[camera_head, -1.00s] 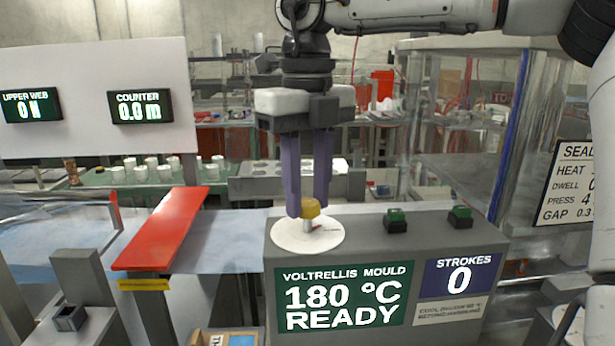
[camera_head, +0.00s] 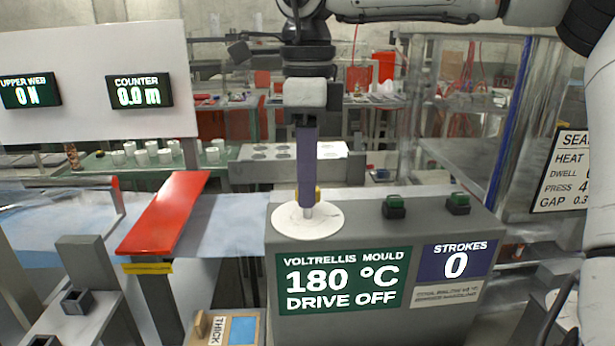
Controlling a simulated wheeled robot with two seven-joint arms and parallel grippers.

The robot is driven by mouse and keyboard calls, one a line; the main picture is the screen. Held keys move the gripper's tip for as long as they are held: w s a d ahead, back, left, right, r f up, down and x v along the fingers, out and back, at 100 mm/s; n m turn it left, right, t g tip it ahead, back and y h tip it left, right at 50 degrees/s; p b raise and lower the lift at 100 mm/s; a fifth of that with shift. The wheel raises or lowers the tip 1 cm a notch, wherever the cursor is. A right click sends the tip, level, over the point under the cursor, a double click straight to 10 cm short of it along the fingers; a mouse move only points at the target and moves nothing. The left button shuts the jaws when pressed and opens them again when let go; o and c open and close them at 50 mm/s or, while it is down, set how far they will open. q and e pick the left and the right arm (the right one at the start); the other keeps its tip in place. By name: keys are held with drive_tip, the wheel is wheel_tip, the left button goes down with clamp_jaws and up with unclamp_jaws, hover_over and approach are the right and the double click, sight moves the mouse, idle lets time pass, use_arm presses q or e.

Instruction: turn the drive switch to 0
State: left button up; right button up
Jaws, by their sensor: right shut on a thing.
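The drive switch (camera_head: 317,196) is a yellow knob on a short grey post over a round white dial plate (camera_head: 290,222). It sits on top of the grey mould console (camera_head: 400,240). My right gripper (camera_head: 308,198) points straight down and is shut on the knob, seen edge-on so one finger hides the other and most of the knob. The dial marks are too small or hidden to read. The console's green display (camera_head: 343,280) reads "VOLTRELLIS MOULD 180 °C DRIVE OFF". My left gripper is not in view.
A strokes display (camera_head: 456,263) reads 0. A red sloping bar (camera_head: 163,215) crosses the blue film at the left. A clear guard stands at the right.

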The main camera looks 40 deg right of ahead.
drive_tip(key=shift+n, duration=0.7)
drive_tip(key=o, duration=1)
drive_tip(key=shift+o, duration=0.2)
wheel_tip(320, 180, up, 10)
drive_tip(key=shift+r, duration=0.2)
